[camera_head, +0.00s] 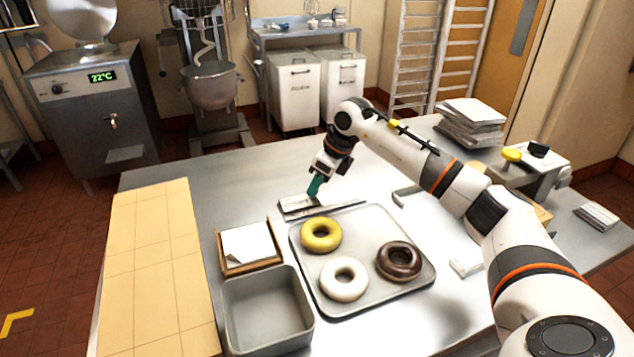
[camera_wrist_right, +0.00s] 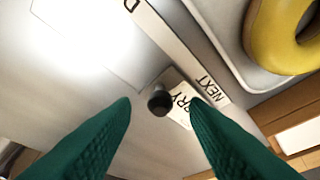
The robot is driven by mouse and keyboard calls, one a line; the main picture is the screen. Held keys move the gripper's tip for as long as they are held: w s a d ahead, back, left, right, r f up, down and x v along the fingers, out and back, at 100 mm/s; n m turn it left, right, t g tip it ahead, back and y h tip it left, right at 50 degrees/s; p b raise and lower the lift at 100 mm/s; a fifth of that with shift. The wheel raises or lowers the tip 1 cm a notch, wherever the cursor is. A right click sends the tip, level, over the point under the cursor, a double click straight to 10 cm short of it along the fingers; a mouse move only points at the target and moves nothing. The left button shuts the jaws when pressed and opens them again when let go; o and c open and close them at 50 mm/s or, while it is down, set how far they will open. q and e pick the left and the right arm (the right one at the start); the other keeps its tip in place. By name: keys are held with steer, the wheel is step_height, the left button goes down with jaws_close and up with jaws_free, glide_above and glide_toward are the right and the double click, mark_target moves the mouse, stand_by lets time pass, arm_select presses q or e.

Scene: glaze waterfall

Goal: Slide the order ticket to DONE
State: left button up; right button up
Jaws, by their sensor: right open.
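The order ticket (camera_wrist_right: 173,79) is a small white card lettered "…RRY", with its first letters hidden behind a dark round knob (camera_wrist_right: 160,101). It lies beside a pale strip (camera_wrist_right: 178,47) that reads NEXT at one end and shows a "D" at the other; the ticket is at the NEXT end. In the head view a white card (camera_head: 297,201) shows at the strip, partly behind my right gripper (camera_head: 314,187). The right gripper's green fingers are open, one on each side of the knob in the wrist view; I see no contact. My left gripper is not in view.
A grey tray (camera_head: 372,222) holds yellow, white and chocolate donuts just in front of the strip. A wooden box with papers (camera_head: 249,246), an empty grey bin (camera_head: 267,310) and a tan board (camera_head: 152,265) stand left. Bare metal table (camera_head: 245,182) lies left of the gripper.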

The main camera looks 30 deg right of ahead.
steer(key=shift+w+a+f, duration=0.15)
steer(key=shift+w+f, duration=0.05)
steer(key=shift+f, duration=0.4)
jaws_close()
steer(key=s+d, duration=0.1)
steer(key=d, duration=0.6)
steer(key=s+d+b, duration=0.1)
steer(key=d, duration=0.3)
steer(key=shift+s, duration=0.35)
steer(key=shift+r, duration=0.1)
steer(key=shift+d, duration=0.1)
